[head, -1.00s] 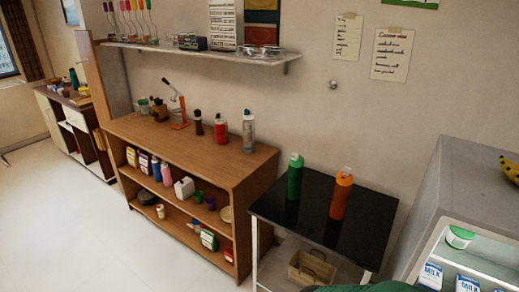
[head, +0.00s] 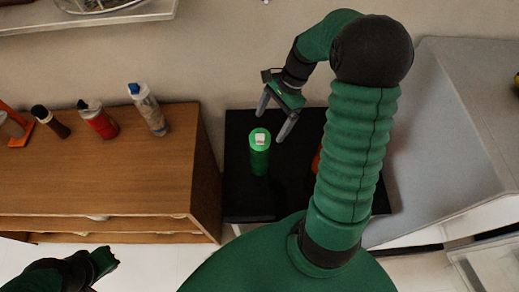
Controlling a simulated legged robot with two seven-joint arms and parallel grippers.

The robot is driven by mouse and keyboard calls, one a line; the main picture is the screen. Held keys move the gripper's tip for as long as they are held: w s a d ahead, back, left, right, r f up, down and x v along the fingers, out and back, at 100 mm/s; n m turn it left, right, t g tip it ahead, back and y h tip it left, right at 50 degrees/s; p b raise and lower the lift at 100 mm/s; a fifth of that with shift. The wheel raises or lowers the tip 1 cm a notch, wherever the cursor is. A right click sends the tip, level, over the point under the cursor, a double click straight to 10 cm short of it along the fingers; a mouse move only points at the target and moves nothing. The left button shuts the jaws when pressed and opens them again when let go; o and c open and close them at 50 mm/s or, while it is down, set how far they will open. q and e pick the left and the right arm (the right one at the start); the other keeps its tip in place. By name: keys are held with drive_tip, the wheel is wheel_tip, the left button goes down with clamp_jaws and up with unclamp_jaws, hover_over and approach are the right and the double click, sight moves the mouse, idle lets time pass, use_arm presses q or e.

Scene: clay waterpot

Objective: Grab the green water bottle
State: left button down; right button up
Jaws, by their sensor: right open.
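The green water bottle (head: 259,158) stands upright on the black table, with its pale cap towards me. My right gripper (head: 271,126) is open, with its two grey fingers pointing down just behind and to the right of the bottle's top in the head view. Nothing is between the fingers, and I cannot tell whether one touches the bottle. My left arm shows at the lower left, with its end (head: 103,262) dark and partly out of frame; its jaws cannot be made out.
An orange bottle (head: 317,158) is mostly hidden behind my right arm on the black table (head: 243,195). A wooden shelf unit (head: 120,170) stands to the left, with several bottles on top. A grey fridge-like cabinet (head: 440,140) stands to the right. The wall is close behind.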

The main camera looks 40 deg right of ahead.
sight(265, 138)
drive_tip(key=shift+a+f, duration=0.85)
drive_tip(key=shift+f, duration=0.05)
drive_tip(key=shift+s+a+f, duration=0.3)
drive_tip(key=shift+a+f, duration=0.15)
drive_tip(key=shift+a, duration=0.1)
drive_tip(key=shift+s+a+f, duration=0.3)
drive_tip(key=shift+a+f, duration=0.15)
drive_tip(key=shift+a, duration=0.1)
drive_tip(key=f, duration=0.1)
drive_tip(key=w+f, duration=0.1)
drive_tip(key=f, duration=0.1)
drive_tip(key=f+p, duration=0.1)
drive_tip(key=f, duration=0.1)
drive_tip(key=shift+w, duration=0.3)
drive_tip(key=shift+s+r, duration=0.15)
drive_tip(key=shift+c, duration=0.4)
drive_tip(key=shift+s+a+r, duration=0.1)
drive_tip(key=shift+a+r, duration=0.05)
drive_tip(key=shift+a, duration=0.1)
drive_tip(key=shift+c, duration=1.3)
drive_tip(key=shift+a, duration=0.3)
drive_tip(key=c, duration=0.5)
drive_tip(key=shift+c, duration=1)
drive_tip(key=shift+d, duration=0.25)
drive_tip(key=c, duration=0.7)
clamp_jaws()
use_arm(q)
drive_tip(key=shift+s+a+r, duration=0.65)
drive_tip(key=shift+s, duration=0.1)
